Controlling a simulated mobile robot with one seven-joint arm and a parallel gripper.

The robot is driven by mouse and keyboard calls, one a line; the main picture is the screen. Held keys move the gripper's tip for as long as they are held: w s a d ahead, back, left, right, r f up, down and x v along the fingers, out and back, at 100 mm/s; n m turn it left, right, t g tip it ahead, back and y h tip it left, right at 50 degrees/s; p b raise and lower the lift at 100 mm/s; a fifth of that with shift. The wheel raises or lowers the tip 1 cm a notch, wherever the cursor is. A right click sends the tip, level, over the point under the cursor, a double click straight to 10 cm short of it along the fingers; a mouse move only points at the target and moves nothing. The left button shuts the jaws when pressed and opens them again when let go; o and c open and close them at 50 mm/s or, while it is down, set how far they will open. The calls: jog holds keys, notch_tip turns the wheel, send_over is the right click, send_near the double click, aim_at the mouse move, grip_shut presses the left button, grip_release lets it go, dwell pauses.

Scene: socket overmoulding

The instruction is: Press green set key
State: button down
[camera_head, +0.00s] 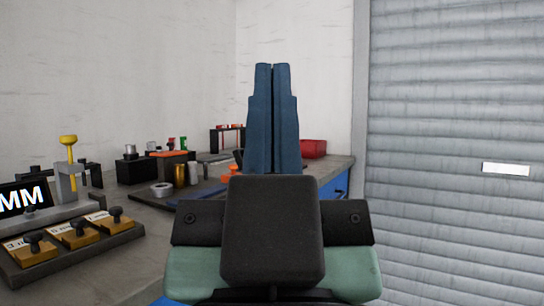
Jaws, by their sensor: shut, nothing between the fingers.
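My gripper (272,68) fills the middle of the head view, its two blue fingers pointing up and closed together with nothing between them. A small upright green piece (183,143) stands on the bench at the left, behind an orange-topped block. I cannot tell whether it is the green set key, and no other green key can be made out. The gripper is to the right of this piece in the picture and appears apart from it. My gripper's body and fingers hide part of the bench behind them.
The grey bench (135,277) runs along the left wall. It carries a rack of knobbed brass blocks (75,235), a yellow-handled clamp (68,167), a display reading "MM" (22,199), and a red bin (313,148). A grey shutter (450,220) closes the right side.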

dwell(0.3)
notch_tip(320, 180, up, 50)
jog(key=p, duration=4.9)
jog(key=shift+f+p, duration=0.15)
jog(key=shift+p, duration=0.2)
jog(key=shift+w, duration=0.1)
